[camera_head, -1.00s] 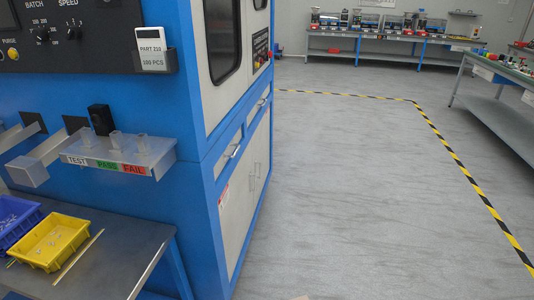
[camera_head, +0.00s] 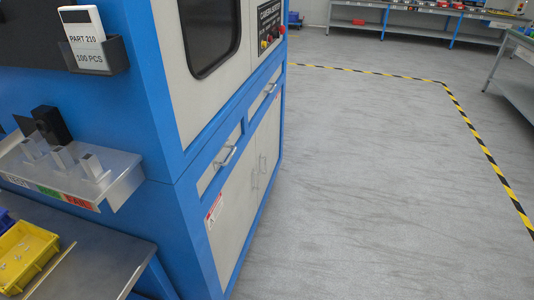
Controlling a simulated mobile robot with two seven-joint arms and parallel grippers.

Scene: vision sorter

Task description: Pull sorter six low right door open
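The blue and grey sorter (camera_head: 160,150) fills the left half of the head view, with its side face seen at a steep angle. Low on that face are two pale doors side by side, the near left door (camera_head: 232,215) and the far right door (camera_head: 270,138). Both look shut. Two slim upright handles (camera_head: 259,172) sit close together where the doors meet. Neither of my grippers is in view.
Above the doors are two drawer fronts with bar handles, one near (camera_head: 228,157) and one far (camera_head: 271,88). A metal table (camera_head: 95,262) with a yellow bin (camera_head: 25,255) stands at lower left. Grey floor (camera_head: 370,180) is clear right of the sorter, bounded by yellow-black tape (camera_head: 480,145).

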